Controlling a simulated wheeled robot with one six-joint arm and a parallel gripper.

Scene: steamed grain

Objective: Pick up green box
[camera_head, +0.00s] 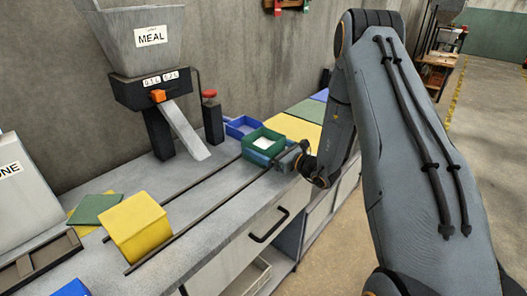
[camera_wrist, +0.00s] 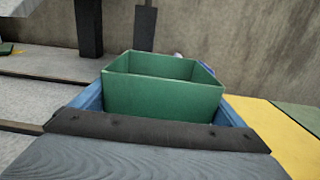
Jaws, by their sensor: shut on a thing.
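The green box (camera_head: 267,152) is an open-topped box over the bench near the far end of the two dark rails, with something white showing inside it in the head view. In the wrist view the green box (camera_wrist: 165,98) stands upright just beyond my gripper. My gripper (camera_head: 276,157) reaches it from the right and is shut on it, with blue finger parts along its left and right sides in the wrist view. The box's underside is hidden, so I cannot tell whether it touches the bench.
A blue open box (camera_head: 241,127) is just behind the green box. The meal hopper (camera_head: 145,40) with its sloping chute (camera_head: 187,130) stands to the left. A yellow box (camera_head: 137,228) sits across the rails (camera_head: 205,208) nearer me. Yellow (camera_head: 292,128) and green flat mats lie beyond.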

